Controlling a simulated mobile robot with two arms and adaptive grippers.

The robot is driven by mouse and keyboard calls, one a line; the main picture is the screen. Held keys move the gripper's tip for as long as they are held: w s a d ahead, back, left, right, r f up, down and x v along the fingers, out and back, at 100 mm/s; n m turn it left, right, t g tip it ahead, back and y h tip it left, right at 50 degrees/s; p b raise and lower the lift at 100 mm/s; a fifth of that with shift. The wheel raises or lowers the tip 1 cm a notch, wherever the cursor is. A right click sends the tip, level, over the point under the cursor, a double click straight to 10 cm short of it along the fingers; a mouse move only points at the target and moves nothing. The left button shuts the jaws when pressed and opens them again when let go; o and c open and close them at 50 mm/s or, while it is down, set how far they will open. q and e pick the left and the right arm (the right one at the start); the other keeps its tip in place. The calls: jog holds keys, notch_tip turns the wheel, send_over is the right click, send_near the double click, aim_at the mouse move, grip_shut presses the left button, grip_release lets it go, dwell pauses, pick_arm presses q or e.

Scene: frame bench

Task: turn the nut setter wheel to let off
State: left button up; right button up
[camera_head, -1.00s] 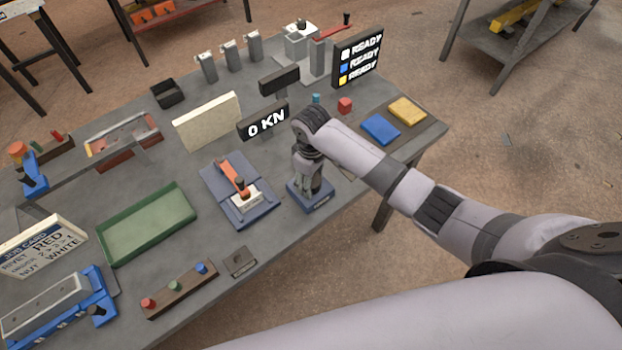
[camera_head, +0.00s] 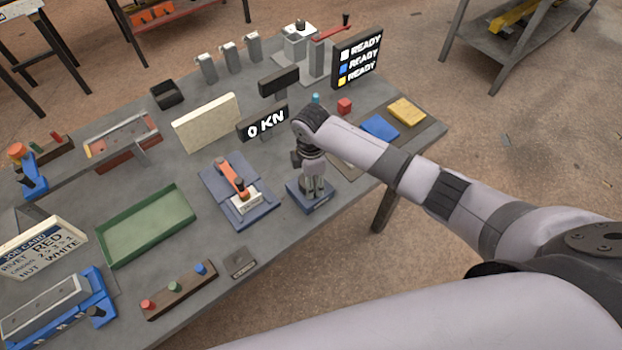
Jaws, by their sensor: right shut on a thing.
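My right gripper (camera_head: 315,190) points down over a small device on a blue base (camera_head: 299,197) at the front edge of the bench, which I take to be the nut setter. The fingers are closed on its wheel, which is mostly hidden by the gripper. A black display (camera_head: 263,123) behind it reads "0 KN". My left gripper is not in view.
A blue fixture with an orange lever (camera_head: 231,176) stands close to the left of the gripper. Blue (camera_head: 379,128) and yellow (camera_head: 407,112) pads lie at right. A status board (camera_head: 357,58) shows READY lines.

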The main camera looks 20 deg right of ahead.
jog(key=shift+w+r+n, duration=0.1)
jog(key=shift+w+n, duration=0.05)
jog(key=shift+n, duration=0.55)
jog(key=o, duration=1.2)
jog(key=shift+c, duration=0.2)
notch_tip(320, 180, up, 12)
